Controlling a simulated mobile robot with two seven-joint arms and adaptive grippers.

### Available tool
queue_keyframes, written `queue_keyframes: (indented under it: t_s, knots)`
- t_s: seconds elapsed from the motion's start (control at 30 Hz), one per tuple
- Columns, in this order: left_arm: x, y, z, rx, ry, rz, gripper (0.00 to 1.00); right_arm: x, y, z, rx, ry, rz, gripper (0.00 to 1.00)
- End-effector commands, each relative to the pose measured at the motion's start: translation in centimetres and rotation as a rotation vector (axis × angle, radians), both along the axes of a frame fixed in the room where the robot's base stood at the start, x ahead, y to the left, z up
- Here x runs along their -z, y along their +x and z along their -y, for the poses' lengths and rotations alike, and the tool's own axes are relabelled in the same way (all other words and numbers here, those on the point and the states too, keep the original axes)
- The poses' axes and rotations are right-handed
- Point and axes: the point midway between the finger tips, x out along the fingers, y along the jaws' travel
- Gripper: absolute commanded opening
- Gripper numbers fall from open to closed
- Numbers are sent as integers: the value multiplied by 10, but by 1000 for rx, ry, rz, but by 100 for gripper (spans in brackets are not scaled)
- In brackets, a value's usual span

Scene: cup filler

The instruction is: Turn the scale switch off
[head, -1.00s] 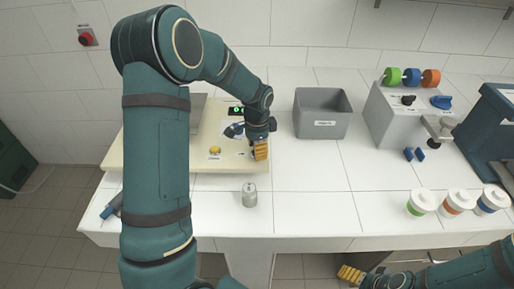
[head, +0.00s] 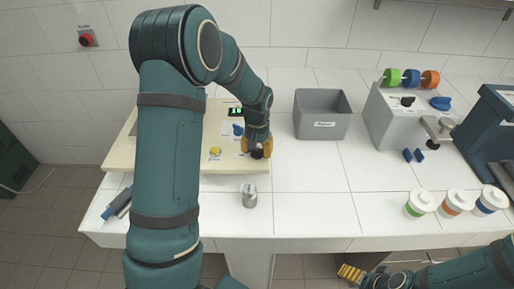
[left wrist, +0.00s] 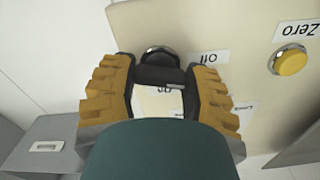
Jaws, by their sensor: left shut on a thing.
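The cream scale (head: 130,155) stands at the left of the counter, with a lit green display (head: 235,112). Its black switch knob (left wrist: 160,70) shows in the left wrist view, with an "Off" label (left wrist: 207,58) beside it and an "On" label, partly covered. My left gripper (head: 258,151) is over the scale's right front corner. In the left wrist view its yellow-padded fingers (left wrist: 158,85) are shut on the knob, one on each side. My right gripper (head: 350,274) hangs low in front of the counter; its opening is unclear.
A yellow Zero button (left wrist: 291,61) and a blue knob (head: 238,130) are near the switch. A metal weight (head: 249,196) stands in front of the scale. A grey bin (head: 320,122) stands to the right. Lidded cups (head: 455,203) stand at the right front.

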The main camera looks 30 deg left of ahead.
Motion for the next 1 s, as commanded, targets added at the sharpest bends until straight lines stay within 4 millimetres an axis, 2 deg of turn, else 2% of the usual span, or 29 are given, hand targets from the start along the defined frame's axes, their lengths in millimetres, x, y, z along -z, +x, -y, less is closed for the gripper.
queue_keyframes:
  t_s: [0.4,1.0]
  knots:
    - [0,0,0,-259,0,-1,13,-7,2,0,4,-2,6,83]
    - [0,0,0,-328,0,-1,13,-9,3,1,5,-2,7,83]
